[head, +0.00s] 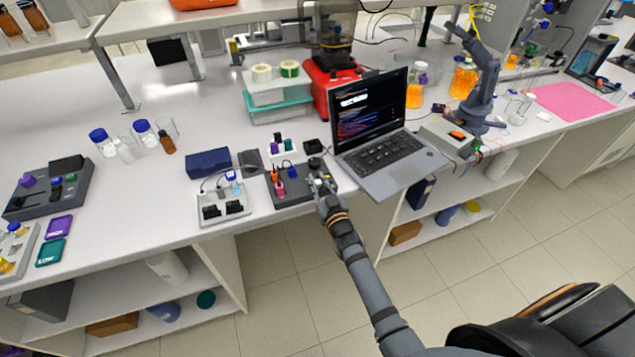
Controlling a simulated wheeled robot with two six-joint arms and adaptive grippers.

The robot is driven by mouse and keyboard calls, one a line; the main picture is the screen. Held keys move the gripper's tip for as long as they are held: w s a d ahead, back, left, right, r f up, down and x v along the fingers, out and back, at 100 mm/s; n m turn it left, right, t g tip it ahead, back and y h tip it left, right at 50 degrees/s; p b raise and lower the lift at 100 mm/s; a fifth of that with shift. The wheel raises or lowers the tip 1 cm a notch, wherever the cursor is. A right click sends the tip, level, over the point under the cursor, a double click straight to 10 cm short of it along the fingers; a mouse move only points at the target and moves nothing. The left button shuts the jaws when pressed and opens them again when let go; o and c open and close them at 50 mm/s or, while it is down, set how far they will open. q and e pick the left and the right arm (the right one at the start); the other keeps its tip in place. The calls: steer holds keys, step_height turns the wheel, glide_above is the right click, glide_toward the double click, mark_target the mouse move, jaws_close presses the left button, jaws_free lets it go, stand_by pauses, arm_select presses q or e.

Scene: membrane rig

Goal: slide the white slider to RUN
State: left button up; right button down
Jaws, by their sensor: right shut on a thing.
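A dark control box (293,199) sits at the front edge of the bench, left of the laptop, with small coloured knobs on its left part. My right gripper (322,184) reaches in from the lower right and is over the box's right end. Its fingers are shut on a small pale part there, which looks like the white slider; the fingers hide most of it. The slider's exact position and any RUN mark are too small or hidden to read. My left gripper is not in view.
An open laptop (383,152) stands close to the right of the gripper. A pale switch panel (224,207) and a blue case (208,162) lie to the left. A small black round-topped piece (314,147) stands just behind the box.

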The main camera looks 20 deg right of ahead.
mark_target(330, 179)
steer(key=d, duration=0.3)
steer(key=shift+d, duration=0.3)
steer(key=shift+w, duration=0.1)
steer(key=c, duration=1.6)
jaws_free()
steer(key=shift+c, duration=0.2)
steer(key=o, duration=0.4)
steer(key=shift+d, duration=0.25)
steer(key=shift+a, duration=0.15)
